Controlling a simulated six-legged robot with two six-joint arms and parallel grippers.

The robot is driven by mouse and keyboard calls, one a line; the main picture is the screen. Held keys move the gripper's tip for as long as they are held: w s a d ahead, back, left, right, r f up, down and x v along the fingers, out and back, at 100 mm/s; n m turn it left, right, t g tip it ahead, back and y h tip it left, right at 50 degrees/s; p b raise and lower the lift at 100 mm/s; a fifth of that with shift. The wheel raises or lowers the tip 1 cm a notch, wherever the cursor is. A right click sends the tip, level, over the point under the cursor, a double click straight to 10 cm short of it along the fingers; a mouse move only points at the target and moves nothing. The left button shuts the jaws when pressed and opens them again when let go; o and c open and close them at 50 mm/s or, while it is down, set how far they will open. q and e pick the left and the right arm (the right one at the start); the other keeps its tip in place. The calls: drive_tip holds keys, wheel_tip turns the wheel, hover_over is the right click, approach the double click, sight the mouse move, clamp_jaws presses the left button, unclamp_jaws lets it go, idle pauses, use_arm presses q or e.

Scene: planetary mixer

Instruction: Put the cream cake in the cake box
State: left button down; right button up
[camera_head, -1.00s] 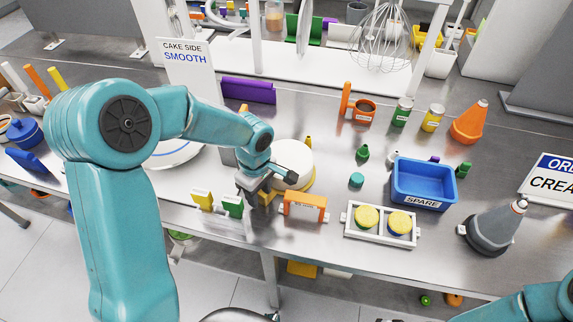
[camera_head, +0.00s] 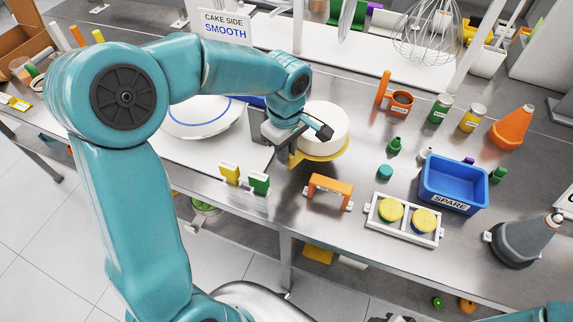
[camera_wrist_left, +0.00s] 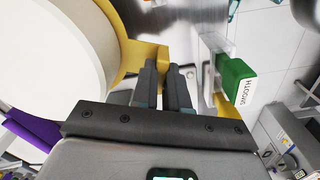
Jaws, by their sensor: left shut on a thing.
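The cream cake (camera_head: 325,125) is a round white cake on a gold board (camera_head: 325,153), right of my left arm in the head view. In the left wrist view the cake (camera_wrist_left: 50,55) fills the left side, with the board (camera_wrist_left: 146,50) under it. My left gripper (camera_head: 289,156) is shut on the board's near left edge; its fingertips also show in the wrist view (camera_wrist_left: 166,75). I cannot tell how far the board is above the bench. A brown open cardboard box (camera_head: 22,45) is at the far left; I cannot tell whether it is the cake box. My right gripper is out of view.
A white plate with a blue ring (camera_head: 185,130) lies behind my left arm. Yellow (camera_head: 229,173) and green (camera_head: 259,183) blocks and an orange stand (camera_head: 330,189) are near the bench edge. A blue SPARE tray (camera_head: 452,186) and a white rack (camera_head: 377,221) are at right.

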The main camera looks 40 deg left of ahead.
use_arm(q)
wheel_tip(320, 180, up, 12)
drive_tip(key=shift+f, duration=0.25)
